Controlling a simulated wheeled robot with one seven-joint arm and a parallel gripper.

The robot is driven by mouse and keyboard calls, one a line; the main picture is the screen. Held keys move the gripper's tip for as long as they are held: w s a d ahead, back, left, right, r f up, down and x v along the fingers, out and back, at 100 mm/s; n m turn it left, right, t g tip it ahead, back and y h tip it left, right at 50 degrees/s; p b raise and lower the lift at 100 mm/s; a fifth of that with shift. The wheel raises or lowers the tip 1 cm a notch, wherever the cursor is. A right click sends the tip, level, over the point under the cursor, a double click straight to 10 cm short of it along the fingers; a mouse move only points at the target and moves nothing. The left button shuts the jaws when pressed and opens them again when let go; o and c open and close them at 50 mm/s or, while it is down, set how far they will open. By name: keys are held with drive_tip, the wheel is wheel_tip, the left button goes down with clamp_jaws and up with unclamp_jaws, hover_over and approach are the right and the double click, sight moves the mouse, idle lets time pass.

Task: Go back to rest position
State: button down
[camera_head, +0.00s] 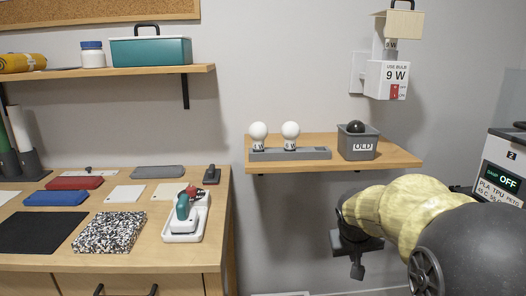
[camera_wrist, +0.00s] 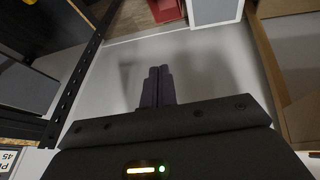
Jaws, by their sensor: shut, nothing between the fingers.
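My gripper (camera_head: 356,268) hangs at the lower right of the head view, in front of the wall and below the small wooden shelf. It is apart from every object there. In the wrist view my gripper's two dark fingers (camera_wrist: 158,74) are together, with nothing between them. My arm reaches in from the right, with a yellowish sleeve and a dark joint.
The small shelf (camera_head: 400,158) holds two bulbs in a grey holder (camera_head: 300,154) and a grey "OLD" bin (camera_head: 358,148). A "USE BULB 9 W" box (camera_head: 387,80) is on the wall above. A workbench (camera_head: 130,262) stands left; a machine (camera_head: 503,172) is at right.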

drive_tip(key=s+a+f+g+y, duration=0.1)
drive_tip(key=s+a+f, duration=0.1)
drive_tip(key=s+f, duration=0.3)
drive_tip(key=s+a+f+y+p, duration=0.1)
drive_tip(key=s+a+f, duration=0.15)
drive_tip(key=s, duration=0.35)
drive_tip(key=s+a+f+g+y, duration=0.1)
drive_tip(key=s+a+f, duration=0.15)
drive_tip(key=s, duration=0.35)
drive_tip(key=w+p+v, duration=0.2)
drive_tip(key=p+v, duration=0.9)
drive_tip(key=w+r+p+v, duration=0.1)
drive_tip(key=w+p+v, duration=0.2)
drive_tip(key=p+v, duration=0.8)
drive_tip(key=w+r+p+v, duration=0.1)
drive_tip(key=w+p+v, duration=0.2)
drive_tip(key=p+v, duration=0.8)
drive_tip(key=shift+w+a+p, duration=0.2)
drive_tip(key=shift+w+p, duration=0.1)
drive_tip(key=shift+p, duration=0.55)
